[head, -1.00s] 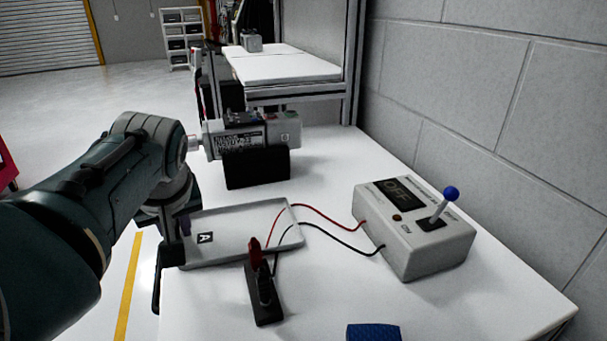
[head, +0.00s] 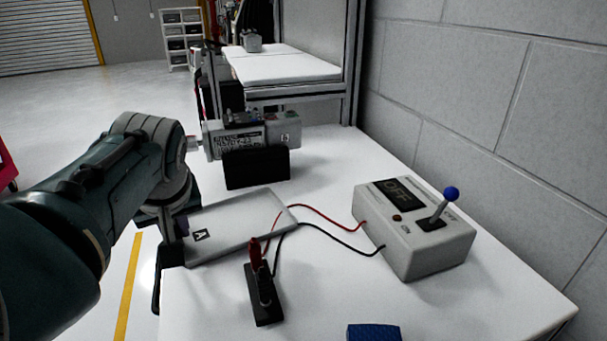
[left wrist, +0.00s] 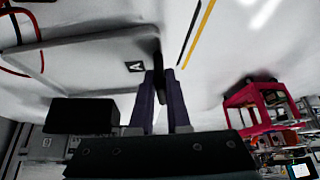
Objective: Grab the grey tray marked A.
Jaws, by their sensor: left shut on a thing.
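The grey tray marked A (head: 245,226) is shallow and rectangular, on the left front part of the white table. Its black A label is at its left end. My left gripper (head: 178,232) is shut on the tray's left edge. In the left wrist view the purple-sided fingers (left wrist: 159,85) close on the tray's rim beside the A label, and the tray (left wrist: 95,45) extends to the left. The tray looks slightly tilted; whether it is fully clear of the table I cannot tell. My right gripper is not in view.
A control box with a blue-knobbed lever (head: 415,232) stands right of the tray, its red and black wires running to a black clip stand (head: 264,293) in front. A blue object (head: 373,332) lies at the front edge.

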